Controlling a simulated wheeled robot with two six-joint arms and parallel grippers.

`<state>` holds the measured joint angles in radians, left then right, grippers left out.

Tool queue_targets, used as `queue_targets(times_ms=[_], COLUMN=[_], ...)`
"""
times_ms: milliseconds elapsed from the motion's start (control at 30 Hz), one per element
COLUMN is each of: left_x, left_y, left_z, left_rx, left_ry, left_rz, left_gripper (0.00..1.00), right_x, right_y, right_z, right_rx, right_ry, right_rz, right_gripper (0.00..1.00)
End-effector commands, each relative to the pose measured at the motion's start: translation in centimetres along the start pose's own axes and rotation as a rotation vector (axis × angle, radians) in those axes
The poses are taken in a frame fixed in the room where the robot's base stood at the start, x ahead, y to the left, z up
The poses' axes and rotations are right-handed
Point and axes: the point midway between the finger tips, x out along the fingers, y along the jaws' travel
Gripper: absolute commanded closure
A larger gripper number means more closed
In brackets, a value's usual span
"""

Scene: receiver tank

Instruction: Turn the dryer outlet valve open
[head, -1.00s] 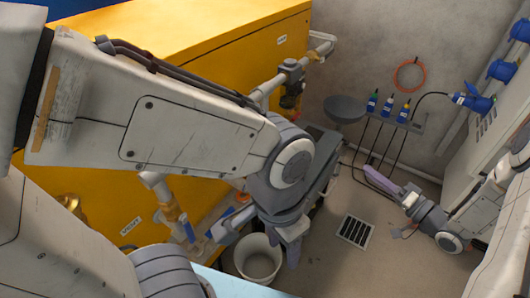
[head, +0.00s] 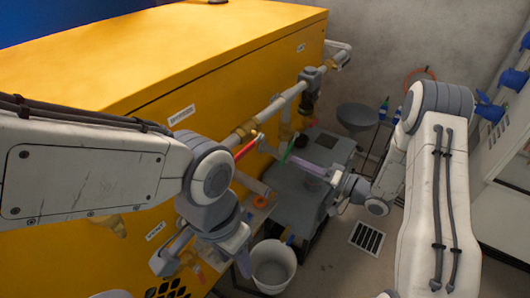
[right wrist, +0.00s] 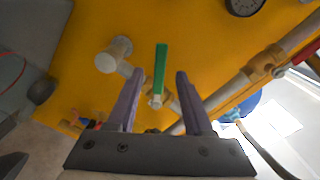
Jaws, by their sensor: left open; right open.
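A green lever handle (head: 289,151) shows at the yellow unit's pipework, and a red lever handle (head: 247,148) is to its left. I cannot read which is the dryer outlet valve. In the right wrist view the green handle (right wrist: 161,62) points up from a small brass-coloured valve body (right wrist: 157,98), and a bit of the red handle (right wrist: 312,66) is at the right edge. My right gripper (head: 306,166) is open; in the wrist view its purple fingers (right wrist: 158,92) flank the green valve with gaps on both sides. My left gripper (head: 208,263) is open and empty, low before the yellow unit.
The yellow unit (head: 190,60) fills the left, with a pipe (head: 283,100) along its front. A dark grey machine (head: 285,195) stands below the right gripper. A white bucket (head: 273,266) and a floor grate (head: 367,238) are on the floor. A round gauge (right wrist: 245,4) is at the wrist view's top.

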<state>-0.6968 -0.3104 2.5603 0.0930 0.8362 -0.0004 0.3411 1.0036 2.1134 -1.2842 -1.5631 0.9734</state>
Motion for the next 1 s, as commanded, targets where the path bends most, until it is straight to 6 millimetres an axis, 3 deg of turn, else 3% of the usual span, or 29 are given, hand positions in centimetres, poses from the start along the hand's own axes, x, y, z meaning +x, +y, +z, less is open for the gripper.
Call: queue_targets(times_ms=[200, 433, 600, 867, 1000], left_x=[0.5, 0.7, 0.8, 0.8, 0.8], left_y=[0.0, -0.1, -0.1, -0.1, -0.1], left_z=[0.0, 0.0, 0.0, 0.0, 0.0], left_rx=[0.0, 0.0, 0.0, 0.0, 0.0], left_ry=[0.0, 0.0, 0.0, 0.0, 0.0], left_rz=[0.0, 0.0, 0.0, 0.0, 0.0], left_gripper=[0.5, 0.5, 0.5, 0.5, 0.5], right_x=[4.2, 7.6, 8.7, 8.8, 8.8], right_y=[-0.1, 0.0, 0.0, 0.0, 0.0], right_z=[0.1, 0.0, 0.0, 0.0, 0.0], right_rx=[-0.002, -0.002, 0.0, 0.0, 0.0], right_ry=[-0.003, 0.0, 0.0, 0.001, 0.001], right_rz=[-0.004, -0.002, 0.0, 0.0, 0.0], right_gripper=[0.49, 0.49, 0.49, 0.49, 0.98])
